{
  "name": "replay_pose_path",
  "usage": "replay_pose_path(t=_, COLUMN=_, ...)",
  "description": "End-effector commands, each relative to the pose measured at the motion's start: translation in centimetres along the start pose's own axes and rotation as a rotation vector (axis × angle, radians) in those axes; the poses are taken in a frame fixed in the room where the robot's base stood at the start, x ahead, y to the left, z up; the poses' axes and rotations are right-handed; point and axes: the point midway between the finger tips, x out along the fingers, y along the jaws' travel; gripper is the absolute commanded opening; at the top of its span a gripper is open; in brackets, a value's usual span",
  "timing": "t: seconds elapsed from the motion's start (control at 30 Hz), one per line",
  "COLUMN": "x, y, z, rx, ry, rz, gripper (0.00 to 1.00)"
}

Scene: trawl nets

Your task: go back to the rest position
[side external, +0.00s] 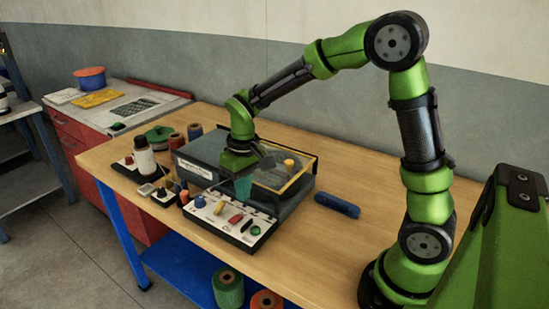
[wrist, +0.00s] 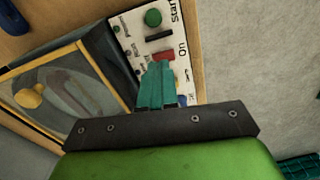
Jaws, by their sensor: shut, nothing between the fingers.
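My gripper (side external: 243,188) points down over the white control panel (side external: 222,222) at the front of the grey machine on the wooden table. Its teal fingers are together with nothing between them; they also show in the wrist view (wrist: 157,82), in front of the panel (wrist: 139,27). That panel carries a red switch (wrist: 163,56), a black bar (wrist: 159,36) and a green button (wrist: 153,17), beside the words "Start" and "On". The fingertips overlap the panel near the red switch in the wrist view; I cannot tell whether they touch it.
The machine's clear, yellow-edged lid (side external: 294,183) is close beside my gripper, with a yellow knob (side external: 289,164). A blue object (side external: 337,205) lies right of the machine. The table's right part (side external: 335,245) is mostly bare.

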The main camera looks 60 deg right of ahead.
Motion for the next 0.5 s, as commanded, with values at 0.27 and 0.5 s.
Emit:
replay_pose_path(t=0.27, x=-6.9, y=-0.4, z=7.0, rx=0.147, ry=0.209, rz=-0.114, gripper=0.0)
replay_pose_path(t=0.5, x=-10.4, y=-0.4, z=12.6, rx=0.224, ry=0.4, rz=-0.216, gripper=0.0)
